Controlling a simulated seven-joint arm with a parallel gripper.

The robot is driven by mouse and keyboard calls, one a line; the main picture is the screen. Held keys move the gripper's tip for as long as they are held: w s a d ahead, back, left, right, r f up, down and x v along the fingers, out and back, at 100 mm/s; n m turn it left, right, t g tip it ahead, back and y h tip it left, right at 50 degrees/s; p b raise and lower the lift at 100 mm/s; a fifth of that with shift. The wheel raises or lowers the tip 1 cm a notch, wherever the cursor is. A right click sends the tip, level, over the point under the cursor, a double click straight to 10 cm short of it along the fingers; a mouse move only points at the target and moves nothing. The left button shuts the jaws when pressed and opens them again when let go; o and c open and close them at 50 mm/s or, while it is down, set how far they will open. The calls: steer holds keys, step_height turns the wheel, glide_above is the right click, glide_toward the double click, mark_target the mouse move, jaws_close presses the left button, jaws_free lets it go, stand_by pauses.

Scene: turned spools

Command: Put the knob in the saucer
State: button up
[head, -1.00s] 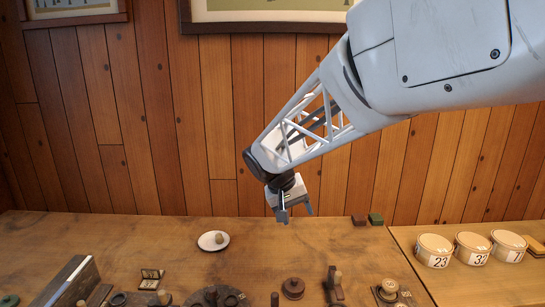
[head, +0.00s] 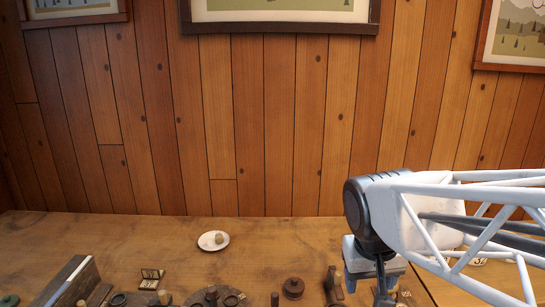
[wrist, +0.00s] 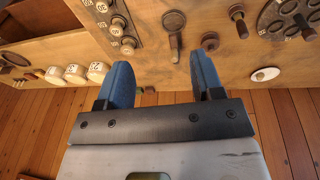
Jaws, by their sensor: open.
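The white saucer (head: 206,242) lies on the left-middle of the table in the head view. A small tan turned piece (head: 219,238) stands on it; it looks like a knob, but I cannot be sure it is the task's knob. The saucer also shows at the right of the wrist view (wrist: 270,73). My gripper (wrist: 162,65) is open with nothing between its blue fingers. In the head view it points down at the right front, well away from the saucer, partly hidden by my arm.
A reddish-brown spool (head: 293,288) and an upright wooden tool (head: 334,286) stand at the front. Table around the saucer is clear.

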steer(key=s+d+f, duration=0.1)
steer(key=s+f, duration=0.1)
steer(key=s, duration=0.5)
steer(key=shift+s+t+y, duration=0.25)
steer(key=shift+t+y, duration=0.05)
steer(key=shift+y, duration=0.1)
steer(key=shift+f, duration=0.1)
stand_by(0.8)
